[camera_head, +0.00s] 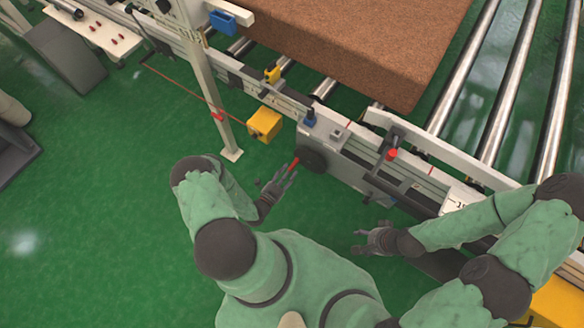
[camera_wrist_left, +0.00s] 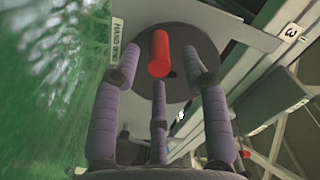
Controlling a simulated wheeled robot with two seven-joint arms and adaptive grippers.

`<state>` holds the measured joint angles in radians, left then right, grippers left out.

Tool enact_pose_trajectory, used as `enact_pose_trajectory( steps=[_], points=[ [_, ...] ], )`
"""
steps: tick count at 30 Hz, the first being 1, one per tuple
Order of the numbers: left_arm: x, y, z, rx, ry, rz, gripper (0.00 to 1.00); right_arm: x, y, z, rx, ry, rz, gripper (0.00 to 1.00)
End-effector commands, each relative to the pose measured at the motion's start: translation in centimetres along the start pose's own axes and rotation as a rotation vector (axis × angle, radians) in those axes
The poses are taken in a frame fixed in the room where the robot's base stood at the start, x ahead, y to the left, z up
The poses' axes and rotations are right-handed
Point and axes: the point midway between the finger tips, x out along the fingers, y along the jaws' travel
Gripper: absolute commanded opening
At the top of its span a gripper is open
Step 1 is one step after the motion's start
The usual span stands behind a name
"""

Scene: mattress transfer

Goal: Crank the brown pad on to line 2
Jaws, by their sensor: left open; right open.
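The brown pad (camera_head: 350,42) lies flat on the roller conveyor at the top of the head view. A dark crank wheel (camera_head: 313,161) with a red handle (camera_head: 294,164) sits on the conveyor's near side. My left gripper (camera_head: 284,180) is open, with its fingers close to the handle. In the left wrist view the red handle (camera_wrist_left: 159,55) stands out from the dark wheel (camera_wrist_left: 182,88), between the spread fingers of the left gripper (camera_wrist_left: 168,72). I cannot tell whether they touch it. My right gripper (camera_head: 368,237) is open and empty. Line 2 cannot be made out.
Bare metal rollers (camera_head: 505,90) run right of the pad. A red-knobbed lever (camera_head: 392,154) stands on the rail right of the wheel. A yellow box (camera_head: 264,124) and a white post (camera_head: 208,85) stand to the left. A "3" tag (camera_wrist_left: 291,31) shows.

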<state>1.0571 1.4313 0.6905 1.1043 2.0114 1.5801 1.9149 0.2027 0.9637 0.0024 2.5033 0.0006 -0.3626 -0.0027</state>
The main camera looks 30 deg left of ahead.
Motion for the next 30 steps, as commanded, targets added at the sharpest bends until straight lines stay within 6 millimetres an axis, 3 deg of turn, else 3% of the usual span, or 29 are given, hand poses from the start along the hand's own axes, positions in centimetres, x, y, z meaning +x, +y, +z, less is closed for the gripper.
enact_pose_trajectory(
  steps=[7,19,24,30],
  points=[
    [2.9,0.1,0.0,0.001,0.001,0.001,0.45,0.5,0.2,0.0,0.0,0.0,0.0,0.56],
    [3.5,0.0,0.0,0.0,0.0,0.0,0.45,0.5,0.2,0.0,0.0,0.0,0.0,0.56],
    [3.5,0.0,0.0,0.0,0.0,0.0,0.0,0.5,0.2,0.0,0.0,0.0,0.0,0.56],
    [3.5,0.0,0.0,0.001,0.001,0.0,0.0,0.5,0.2,0.0,0.0,0.0,0.0,0.56]
  ],
)
